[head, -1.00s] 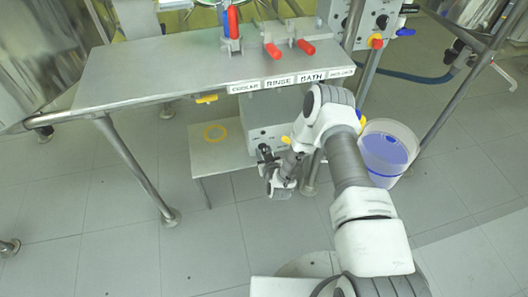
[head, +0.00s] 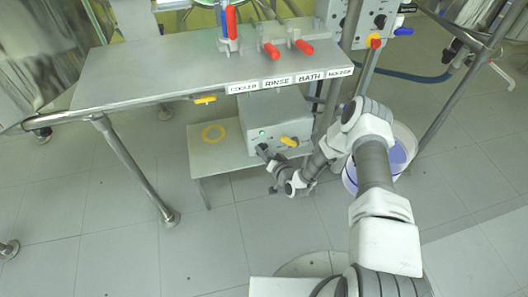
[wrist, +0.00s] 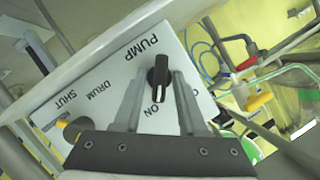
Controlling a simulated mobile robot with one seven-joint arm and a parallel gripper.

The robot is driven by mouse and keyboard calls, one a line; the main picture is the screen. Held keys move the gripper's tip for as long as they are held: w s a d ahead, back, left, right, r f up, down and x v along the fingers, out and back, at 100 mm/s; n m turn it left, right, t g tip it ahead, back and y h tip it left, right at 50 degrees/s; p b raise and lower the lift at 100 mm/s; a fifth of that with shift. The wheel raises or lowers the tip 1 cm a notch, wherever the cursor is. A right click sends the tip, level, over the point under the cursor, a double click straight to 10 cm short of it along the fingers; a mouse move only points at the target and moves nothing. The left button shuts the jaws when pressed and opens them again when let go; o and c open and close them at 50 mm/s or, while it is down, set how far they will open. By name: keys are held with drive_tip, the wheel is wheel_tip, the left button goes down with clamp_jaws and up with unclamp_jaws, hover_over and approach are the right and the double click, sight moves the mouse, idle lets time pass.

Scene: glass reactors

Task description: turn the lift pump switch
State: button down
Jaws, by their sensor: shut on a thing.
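The pump switch (wrist: 158,78) is a black knob on a white panel (wrist: 110,85), between the words PUMP and ON in the wrist view. My gripper (wrist: 158,80) is shut on the knob, one finger on each side. The knob's long side points roughly from PUMP toward ON. In the head view, the panel is the front of a grey box (head: 258,124) on a low shelf under the bench. There my gripper (head: 262,150) meets the left part of the box front and hides the knob. A small green light shows on the box.
A yellow handle (head: 289,141) sits on the box front, right of my gripper. The steel bench (head: 160,70) overhangs the box. A bench leg and a bucket (head: 396,160) stand close to my arm on the right. The floor at left is clear.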

idle(0.3)
drive_tip(key=c, duration=0.8)
unclamp_jaws()
drive_tip(key=p+v, duration=0.5)
drive_tip(key=v, duration=1.2)
drive_tip(key=shift+s+d+p, duration=0.2)
drive_tip(key=shift+s+p, duration=0.05)
drive_tip(key=shift+p, duration=0.1)
drive_tip(key=shift+w, duration=0.1)
